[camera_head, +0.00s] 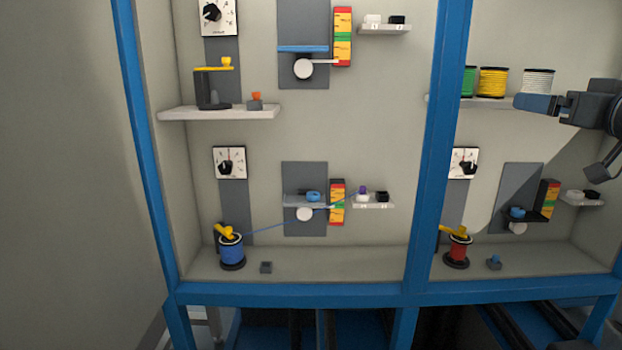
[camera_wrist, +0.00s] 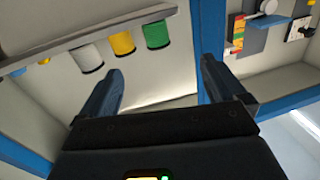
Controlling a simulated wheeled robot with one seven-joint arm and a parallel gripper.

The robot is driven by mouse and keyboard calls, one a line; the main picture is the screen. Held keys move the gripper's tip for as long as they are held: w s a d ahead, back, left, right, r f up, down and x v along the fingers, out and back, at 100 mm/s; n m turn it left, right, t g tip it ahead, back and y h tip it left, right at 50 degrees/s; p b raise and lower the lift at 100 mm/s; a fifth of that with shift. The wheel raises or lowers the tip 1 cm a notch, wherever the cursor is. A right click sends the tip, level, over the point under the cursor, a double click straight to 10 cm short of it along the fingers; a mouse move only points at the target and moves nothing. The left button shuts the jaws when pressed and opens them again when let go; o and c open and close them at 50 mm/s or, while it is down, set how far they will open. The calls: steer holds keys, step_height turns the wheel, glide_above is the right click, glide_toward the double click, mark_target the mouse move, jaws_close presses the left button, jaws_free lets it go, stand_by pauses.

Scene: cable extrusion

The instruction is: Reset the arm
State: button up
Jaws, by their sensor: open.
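My gripper (camera_head: 540,104) is at the right of the head view, in front of the upper right bay, close to the shelf with the spools. In the wrist view its two blue fingers are spread wide, with nothing between the fingertips (camera_wrist: 158,82). The gripper is open and empty. My arm reaches in from the right edge of the head view, and most of it is out of the picture.
A green spool (camera_head: 468,81), a yellow spool (camera_head: 491,81) and a white spool (camera_head: 538,82) stand near the gripper. A blue post (camera_head: 446,150) divides the bays. Blue (camera_head: 231,250) and red (camera_head: 459,249) spools sit on the lower ledge.

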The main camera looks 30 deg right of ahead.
steer(key=a+f+m+g+y, duration=0.1)
steer(key=a+f, duration=1)
steer(key=f, duration=0.4)
steer(key=a+f+m, duration=0.1)
steer(key=a+f, duration=1.1)
steer(key=f, duration=0.3)
steer(key=s+a+f+n+y, duration=0.2)
steer(key=s+a+f, duration=0.4)
steer(key=s+a, duration=0.45)
steer(key=s+a+n+y, duration=0.1)
steer(key=s+a+n, duration=0.1)
steer(key=s+a, duration=0.2)
steer(key=s+a+r+n+g+y, duration=0.1)
steer(key=s+a, duration=0.3)
steer(key=s, duration=0.6)
steer(key=shift+s+a+n+y, duration=0.15)
steer(key=shift+s+n+y, duration=0.2)
steer(key=shift+n+y, duration=0.35)
